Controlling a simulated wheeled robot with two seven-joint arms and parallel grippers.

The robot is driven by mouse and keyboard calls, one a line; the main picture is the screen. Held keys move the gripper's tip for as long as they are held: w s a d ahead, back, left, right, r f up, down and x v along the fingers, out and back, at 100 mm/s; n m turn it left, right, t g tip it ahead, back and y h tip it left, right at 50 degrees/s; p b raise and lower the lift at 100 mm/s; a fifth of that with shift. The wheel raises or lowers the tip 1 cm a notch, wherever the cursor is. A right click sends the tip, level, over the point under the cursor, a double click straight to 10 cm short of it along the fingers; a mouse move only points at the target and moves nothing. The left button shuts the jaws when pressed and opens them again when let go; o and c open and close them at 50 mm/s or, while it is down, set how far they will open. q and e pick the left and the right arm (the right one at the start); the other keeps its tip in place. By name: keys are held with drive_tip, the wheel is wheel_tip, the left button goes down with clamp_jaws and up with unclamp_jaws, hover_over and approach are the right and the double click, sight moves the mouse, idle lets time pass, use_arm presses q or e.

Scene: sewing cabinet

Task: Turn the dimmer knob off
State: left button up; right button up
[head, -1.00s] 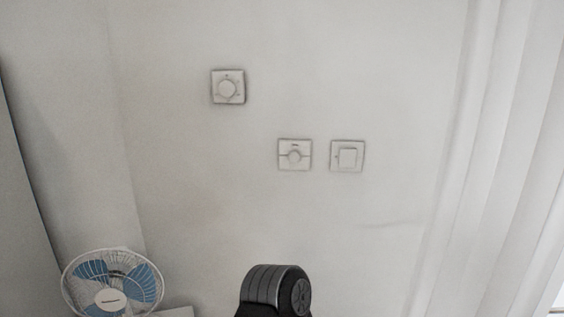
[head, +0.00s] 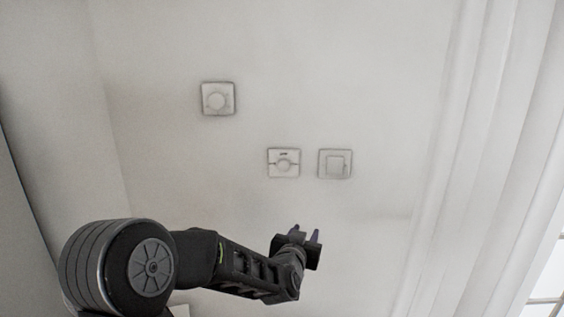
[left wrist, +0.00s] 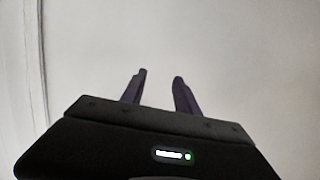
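Three white plates are on the pale wall. The upper left plate (head: 218,98) has a round knob (head: 216,101). I cannot tell for certain which knob is the dimmer. My left gripper (head: 304,232) is below the two lower plates, apart from them, fingers pointing up. In the left wrist view its fingers (left wrist: 159,92) are apart with nothing between them. My right gripper is not in view.
A square rocker switch (head: 335,164) is just right of the middle plate. White vertical trim (head: 450,170) runs down the right side, with a window (head: 548,285) at the lower right corner. The wall between gripper and plates is clear.

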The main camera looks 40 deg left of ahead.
sight(283, 167)
use_arm(q)
drive_tip(key=s+a+r+n+t+y, duration=0.1)
drive_tip(key=s+a+r+y, duration=0.1)
drive_tip(key=a+r, duration=0.5)
wheel_tip(283, 167, up, 7)
drive_tip(key=shift+s+f+t+y+p, duration=0.2)
drive_tip(key=shift+t+y+p, duration=0.15)
drive_tip(key=shift+y, duration=0.45)
drive_tip(key=shift+w, duration=0.15)
drive_tip(key=p+x, duration=0.2)
drive_tip(key=x, duration=0.5)
drive_tip(key=shift+w+a+f, duration=0.1)
drive_tip(key=shift+w+f, duration=0.05)
drive_tip(key=shift+w, duration=0.15)
drive_tip(key=shift+c, duration=0.6)
clamp_jaws()
